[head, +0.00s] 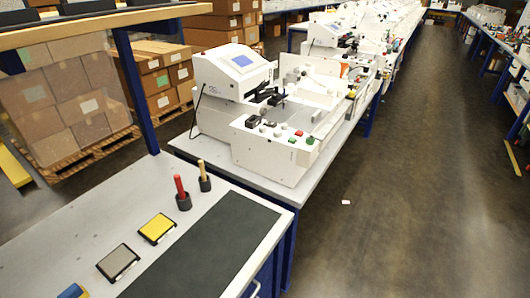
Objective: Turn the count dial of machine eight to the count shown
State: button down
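A white plotter machine (268,155) stands on the grey bench in the middle of the head view. It has a tilted blue screen (243,61) on its top. Its front panel (255,140) carries a black part, small round knobs (264,129) and red and green buttons (298,133). I cannot tell which knob is the count dial, and no count or machine number is readable. More similar white machines (325,32) stand in a row behind it. I cannot tell which one is machine eight. My gripper is not in view.
A near bench (60,213) holds a dark mat (215,250), yellow and grey pads (157,228) and red and tan handled stamps in dark holders (183,194). Boxes on pallets (75,148) stand at left. The aisle floor (420,180) is clear except a small pale object (346,202).

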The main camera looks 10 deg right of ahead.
aim_at(277, 134)
jog(key=i+j+u, duration=0.35)
jog(key=i+u, duration=0.4)
jog(key=i+j, duration=0.05)
jog(key=i, duration=0.05)
